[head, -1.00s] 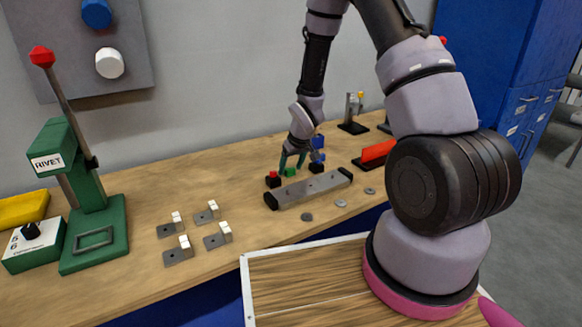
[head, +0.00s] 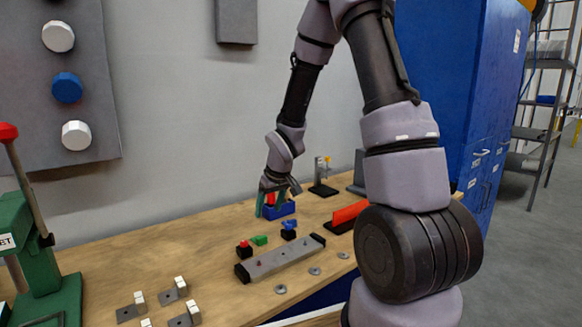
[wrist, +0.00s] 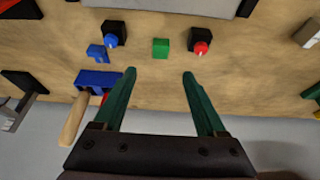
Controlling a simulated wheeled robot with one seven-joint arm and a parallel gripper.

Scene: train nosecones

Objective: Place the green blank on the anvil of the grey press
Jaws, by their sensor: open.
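The green blank (head: 259,240) lies on the wooden bench between a black block with a red knob (head: 244,249) and a black block with a blue top (head: 288,232). It also shows in the wrist view (wrist: 160,48), just beyond the fingertips and roughly centred between them. My gripper (head: 277,200) is open and empty, above the bench and apart from the blank. Its two green fingers also show in the wrist view (wrist: 158,75). A small grey upright device on a black base (head: 322,180) stands at the back; I cannot tell whether it is the grey press. No anvil is clearly visible.
A red piece (head: 347,216) is at right. A green press (head: 42,290) and small metal plates stand at left.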

